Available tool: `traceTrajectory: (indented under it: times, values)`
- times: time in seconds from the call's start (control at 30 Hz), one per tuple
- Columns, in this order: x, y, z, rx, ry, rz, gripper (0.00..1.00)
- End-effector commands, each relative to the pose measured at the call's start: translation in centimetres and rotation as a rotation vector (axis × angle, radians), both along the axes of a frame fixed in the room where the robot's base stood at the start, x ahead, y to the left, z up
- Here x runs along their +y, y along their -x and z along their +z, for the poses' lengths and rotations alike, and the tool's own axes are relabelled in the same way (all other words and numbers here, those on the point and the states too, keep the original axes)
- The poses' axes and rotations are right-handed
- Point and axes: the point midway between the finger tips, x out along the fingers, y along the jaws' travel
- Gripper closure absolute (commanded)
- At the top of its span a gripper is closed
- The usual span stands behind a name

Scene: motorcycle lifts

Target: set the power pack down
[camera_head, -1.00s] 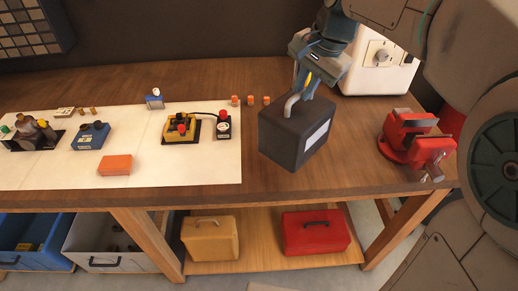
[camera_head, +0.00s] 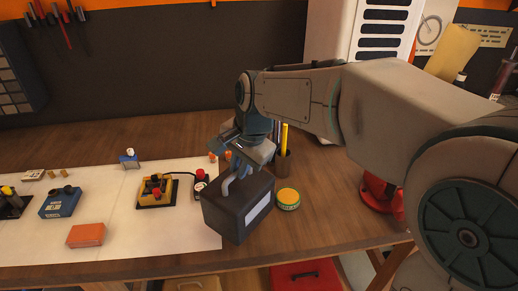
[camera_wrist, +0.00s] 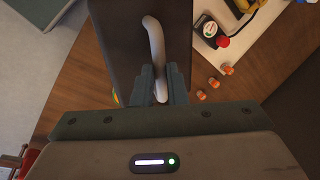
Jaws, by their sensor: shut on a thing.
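The power pack (camera_head: 238,210) is a dark grey box with a pale label on its side and a light grey bar handle on top. My gripper (camera_head: 236,168) is shut on the handle from above. In the wrist view, my gripper's fingers (camera_wrist: 161,88) close around the handle, and the dark pack (camera_wrist: 122,45) fills the space beyond them. The pack is upright, slightly turned, over the wooden bench (camera_head: 310,220) by the white mat's right edge. Its underside is hidden, so I cannot tell whether it touches the bench.
A yellow-green tin (camera_head: 288,198) is close to the pack's right. A pen cup (camera_head: 283,165) stands behind. A red-buttoned box (camera_head: 200,188) and small orange cylinders (camera_head: 213,156) are to its left and back. A red vise (camera_head: 378,192) is partly behind my arm. Bare wood lies right of the tin.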

Motion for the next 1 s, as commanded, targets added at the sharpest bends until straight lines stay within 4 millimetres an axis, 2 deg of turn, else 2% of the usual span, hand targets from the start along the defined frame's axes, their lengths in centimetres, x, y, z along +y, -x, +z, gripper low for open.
traceTrajectory:
  times: [0.1,0.2,0.33,0.6,0.97,1.0]
  values:
    - [1.3,0.5,-0.5,-0.003,-0.002,0.002,1.00]
    - [1.7,0.7,-0.9,-0.004,-0.002,0.000,1.00]
    - [1.9,0.8,-1.6,-0.002,-0.002,0.000,1.00]
    - [1.9,0.8,-4.7,-0.003,-0.002,-0.001,1.00]
    - [1.8,0.7,-5.1,-0.004,-0.003,-0.002,1.00]
    - [1.8,0.8,-5.3,0.000,0.000,0.000,0.79]
